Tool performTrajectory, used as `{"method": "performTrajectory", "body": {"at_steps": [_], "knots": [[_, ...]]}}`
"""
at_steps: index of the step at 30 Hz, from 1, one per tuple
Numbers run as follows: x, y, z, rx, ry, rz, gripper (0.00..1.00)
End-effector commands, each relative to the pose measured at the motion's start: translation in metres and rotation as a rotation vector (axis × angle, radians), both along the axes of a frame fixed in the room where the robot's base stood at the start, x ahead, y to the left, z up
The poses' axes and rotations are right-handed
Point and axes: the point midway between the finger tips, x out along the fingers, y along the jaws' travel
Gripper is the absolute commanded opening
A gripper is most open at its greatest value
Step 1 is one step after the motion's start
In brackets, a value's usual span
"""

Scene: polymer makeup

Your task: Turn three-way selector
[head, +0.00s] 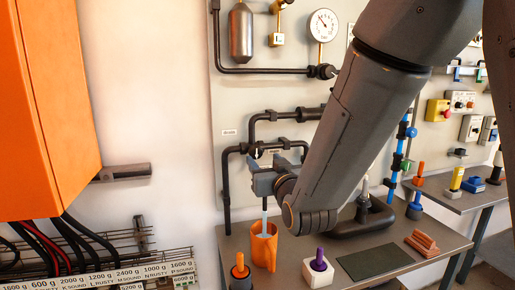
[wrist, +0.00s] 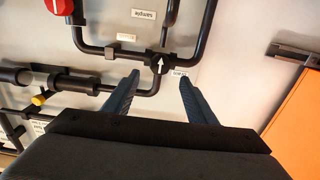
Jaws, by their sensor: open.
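The three-way selector (wrist: 160,64) is a small round black knob with a white arrow, set where black pipes meet on the pale wall panel. In the wrist view its arrow points up in the picture. My gripper (wrist: 158,79) is open and empty, with its two dark blue fingers below and to either side of the selector in that view. I cannot tell whether either finger touches it. In the head view my gripper (head: 259,169) is up against the pipework, and it largely hides the selector there.
Black pipes (wrist: 100,50) run around the selector, with small white labels near it. A red knob (wrist: 60,6) is at the upper left of the wrist view. An orange cabinet (head: 45,110) stands at the left. Below is a table with an orange mug (head: 264,248) and a white block with a purple peg (head: 317,273).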

Motion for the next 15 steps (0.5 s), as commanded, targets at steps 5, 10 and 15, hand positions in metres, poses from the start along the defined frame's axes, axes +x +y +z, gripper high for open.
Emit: {"method": "performTrajectory", "body": {"at_steps": [5, 10, 15], "knots": [[0.017, 0.005, 0.000, -0.003, 0.000, 0.000, 0.51], [0.041, 0.012, 0.001, -0.002, -0.001, 0.000, 0.51], [0.062, 0.018, 0.001, -0.001, 0.000, 0.000, 0.51]]}}
